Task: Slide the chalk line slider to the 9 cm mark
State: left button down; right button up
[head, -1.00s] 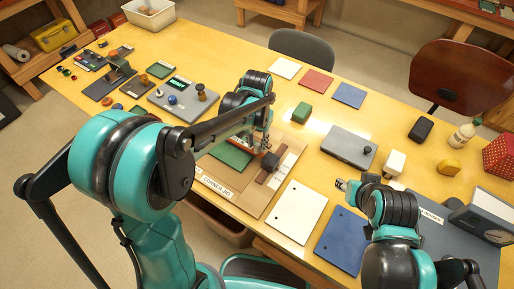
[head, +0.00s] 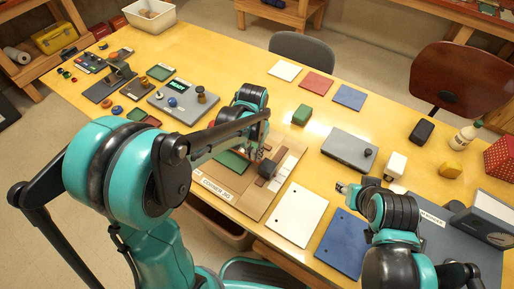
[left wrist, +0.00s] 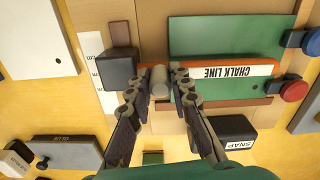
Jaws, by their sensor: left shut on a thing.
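In the left wrist view, a grey post (left wrist: 160,80) stands between the fingertips of my left gripper (left wrist: 160,84), which is shut on it. An orange-red strip labelled CHALK LINE (left wrist: 232,71) extends right from the post. A white scale strip (left wrist: 92,45) marked cm lies to the left, its numbers unreadable. A black block (left wrist: 117,68) sits between scale and post. In the head view my left gripper (head: 256,152) is low over the jig board (head: 247,207), beside the black block (head: 267,169). My right gripper (head: 345,188) hovers to the right; its jaw opening is unclear.
A green panel (left wrist: 225,36) lies beside the strip. A black SNAP block (left wrist: 234,133) and a red knob (left wrist: 293,89) are nearby. A white sheet (head: 298,214) and blue sheet (head: 340,243) lie right of the board. A grey box (head: 348,149) stands farther right.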

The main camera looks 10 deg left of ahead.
pick_arm(q)
jog(key=shift+s+a, duration=0.25)
jog(key=shift+s, duration=0.25)
jog(key=c, duration=1.6)
grip_release()
jog(key=shift+c, duration=0.2)
notch_tip(320, 180, up, 12)
jog(key=s+a+f+n+t, duration=0.2)
jog(key=s+a+t, duration=0.4)
jog(key=s, duration=0.5)
jog(key=shift+s+a+n+t, duration=0.2)
jog(key=shift+s+n+t, duration=0.1)
jog(key=shift+t, duration=0.3)
